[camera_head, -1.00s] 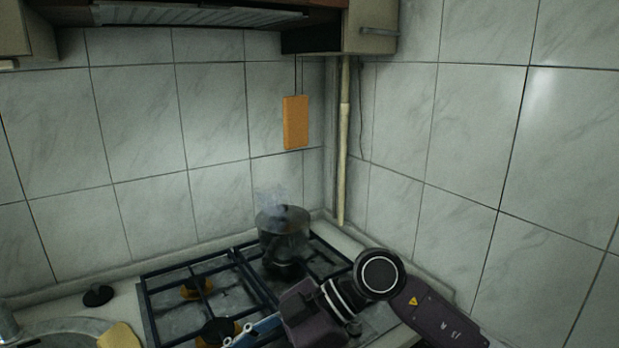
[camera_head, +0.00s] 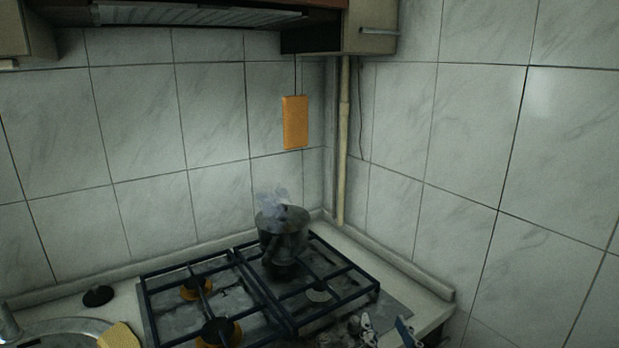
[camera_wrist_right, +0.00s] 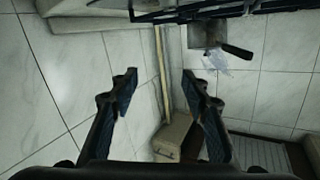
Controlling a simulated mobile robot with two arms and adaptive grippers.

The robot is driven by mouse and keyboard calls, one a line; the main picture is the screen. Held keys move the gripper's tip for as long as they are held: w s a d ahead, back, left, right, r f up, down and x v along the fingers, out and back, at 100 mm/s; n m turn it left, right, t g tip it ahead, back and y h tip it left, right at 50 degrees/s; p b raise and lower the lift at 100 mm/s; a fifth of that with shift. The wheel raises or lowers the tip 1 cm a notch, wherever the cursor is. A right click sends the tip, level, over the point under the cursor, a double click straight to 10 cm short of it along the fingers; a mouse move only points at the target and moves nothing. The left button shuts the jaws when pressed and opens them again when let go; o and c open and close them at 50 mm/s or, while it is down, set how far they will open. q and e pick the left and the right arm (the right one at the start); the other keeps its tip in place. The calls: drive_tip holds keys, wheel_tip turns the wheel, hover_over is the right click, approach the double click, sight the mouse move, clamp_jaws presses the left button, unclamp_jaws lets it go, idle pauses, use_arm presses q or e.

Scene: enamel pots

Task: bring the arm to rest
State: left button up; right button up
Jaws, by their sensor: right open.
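My right gripper (camera_head: 387,329) shows at the bottom edge of the head view, low by the front right corner of the stove; most of its arm is out of the picture. In the right wrist view its two fingers (camera_wrist_right: 159,77) are spread apart with nothing between them. A dark pot (camera_head: 283,237) stands upright at the back of the stove with pale steam above it, well apart from the gripper. The pot (camera_wrist_right: 207,34) also shows near the top of the right wrist view, which looks upside down. My left gripper is in neither view.
The gas stove (camera_head: 218,299) has dark grates and several burners. An orange board (camera_head: 295,122) hangs on the tiled wall. A pale pipe (camera_head: 344,150) runs down the corner. A sink (camera_head: 55,329), a yellow sponge (camera_head: 119,336) and a black round object (camera_head: 98,296) are at the left.

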drive_tip(key=s+d+f+g+h, duration=0.1)
drive_tip(key=s+d+f+g, duration=0.25)
drive_tip(key=s+f, duration=0.35)
drive_tip(key=s+d+f+g+h, duration=0.15)
drive_tip(key=s+f+g, duration=0.25)
drive_tip(key=f, duration=0.5)
drive_tip(key=s+f+n+g+y, duration=0.1)
drive_tip(key=s+f+g, duration=0.15)
drive_tip(key=s, duration=0.35)
drive_tip(key=s+d+f+n+g, duration=0.1)
drive_tip(key=s+f+g, duration=0.15)
drive_tip(key=s, duration=0.35)
drive_tip(key=s+f+n+g+y, duration=0.1)
drive_tip(key=s+f, duration=0.2)
drive_tip(key=s, duration=0.2)
wheel_tip(320, 180, down, 27)
drive_tip(key=s+g, duration=0.1)
drive_tip(key=s, duration=0.1)
drive_tip(key=s+d+f+g, duration=0.1)
drive_tip(key=s+d+f, duration=0.2)
drive_tip(key=s+f, duration=1.2)
drive_tip(key=shift+s+f+n+h, duration=0.25)
drive_tip(key=shift+s+n+h, duration=0.1)
drive_tip(key=shift+s, duration=0.8)
drive_tip(key=shift+g, duration=0.25)
